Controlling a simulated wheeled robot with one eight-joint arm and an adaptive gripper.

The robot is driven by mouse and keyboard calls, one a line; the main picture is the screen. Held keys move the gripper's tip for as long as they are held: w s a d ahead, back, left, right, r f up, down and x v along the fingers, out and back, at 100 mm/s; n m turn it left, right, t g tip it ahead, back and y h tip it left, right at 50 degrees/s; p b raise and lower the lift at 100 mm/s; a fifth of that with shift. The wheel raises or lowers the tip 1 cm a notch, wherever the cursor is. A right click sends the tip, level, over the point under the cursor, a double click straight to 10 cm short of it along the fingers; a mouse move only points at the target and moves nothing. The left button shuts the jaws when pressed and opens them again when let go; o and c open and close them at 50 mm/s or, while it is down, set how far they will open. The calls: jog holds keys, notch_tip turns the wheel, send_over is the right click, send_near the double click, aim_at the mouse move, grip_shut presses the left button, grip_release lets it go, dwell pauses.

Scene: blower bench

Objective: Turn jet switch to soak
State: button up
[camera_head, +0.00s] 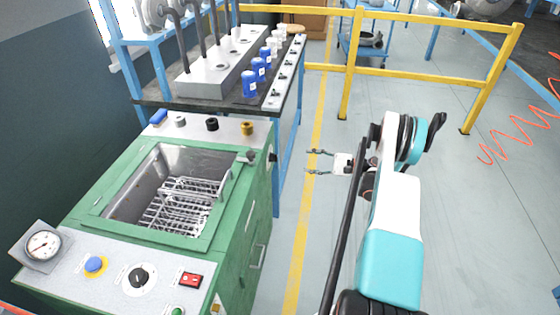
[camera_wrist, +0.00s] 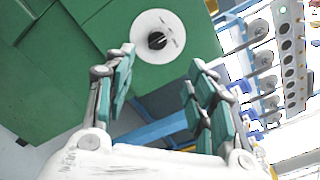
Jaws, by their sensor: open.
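In the wrist view a round white dial with a black knob (camera_wrist: 157,41) sits on a green panel, just beyond the fingertips; I take it for the jet switch. Its marks are too small to read. In the head view a small dark knob (camera_head: 272,157) sticks out from the right side of the green tank (camera_head: 165,143), probably the same one. My gripper (camera_head: 312,162) is to its right, open and empty, fingers pointing left toward it with a clear gap. In the wrist view my gripper (camera_wrist: 161,62) has its teal fingers spread, with the dial ahead between them.
A front panel holds another black dial (camera_head: 138,278), a blue button (camera_head: 95,265), a red switch (camera_head: 190,280) and a gauge (camera_head: 42,245). A wire rack (camera_head: 185,203) lies in the tank. A bench (camera_head: 290,100) with blue and white cups stands behind; a yellow rail (camera_head: 345,85) is beyond my arm.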

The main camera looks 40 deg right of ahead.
aim_at(274, 158)
jog(key=b+x, duration=0.2)
jog(key=x, duration=1.1)
jog(key=shift+f, duration=0.2)
jog(key=shift+w+a, duration=0.1)
jog(key=shift+a, duration=0.05)
jog(key=c, duration=1.1)
